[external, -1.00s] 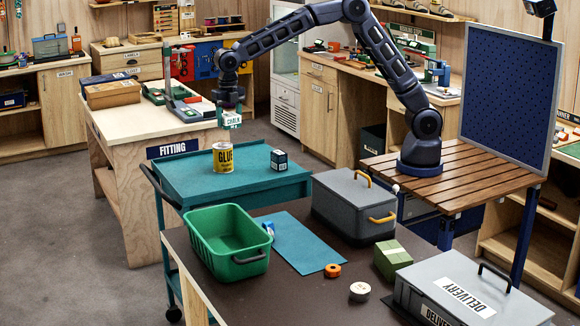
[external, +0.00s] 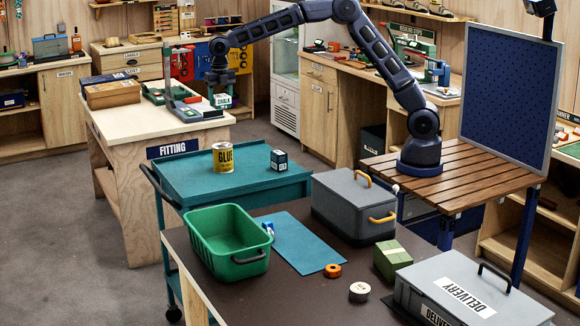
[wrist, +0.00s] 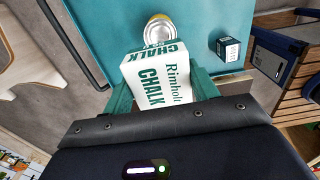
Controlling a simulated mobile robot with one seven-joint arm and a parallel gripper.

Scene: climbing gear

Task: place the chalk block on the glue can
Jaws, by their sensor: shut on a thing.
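The chalk block (wrist: 158,80) is white with green lettering and fills the middle of the wrist view; in the external view it (external: 222,101) hangs under my wrist. My gripper (external: 221,92) is shut on it, with a green finger on each side in the wrist view. The glue can (external: 223,158) is yellow with a bare metal top and stands upright on the teal cart top. My gripper and the block are above the can's level and apart from it. In the wrist view the can (wrist: 159,28) shows just beyond the block, partly hidden by it.
A small dark box (external: 279,160) stands on the teal cart top (external: 190,185), right of the can. The wooden fitting bench (external: 125,118) is behind the cart. A green bin (external: 228,240) and a grey toolbox (external: 352,205) are on the dark table in front.

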